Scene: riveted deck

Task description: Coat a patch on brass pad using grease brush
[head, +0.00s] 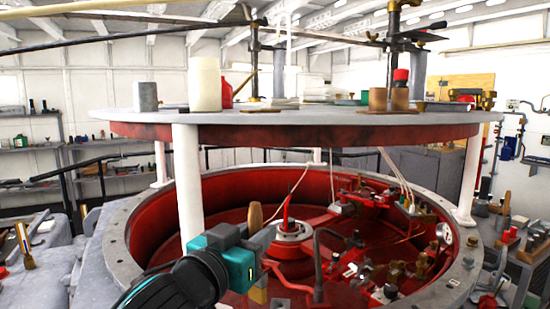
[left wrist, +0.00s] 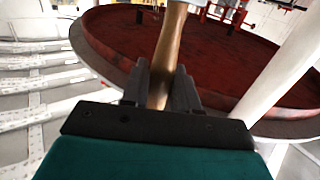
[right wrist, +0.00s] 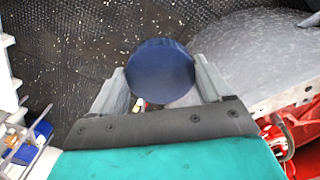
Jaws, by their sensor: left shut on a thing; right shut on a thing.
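My left gripper (head: 262,240) is in front of the round red pit. It is shut on a wooden handle (head: 255,217), seemingly the grease brush, which stands roughly upright. The handle also shows between the fingers in the left wrist view (left wrist: 171,50); its bristle end is not clear there. A yellowish piece shows below the gripper in the head view. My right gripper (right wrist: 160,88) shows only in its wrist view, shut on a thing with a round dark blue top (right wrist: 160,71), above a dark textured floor. I cannot make out the brass pad for certain.
A round grey deck (head: 300,121) on white posts (head: 187,185) hangs over the red pit (head: 200,210), with cans and cups on it. Pipes and brass fittings (head: 400,272) crowd the pit's right side. A brush-like tool (head: 24,246) stands at the far left.

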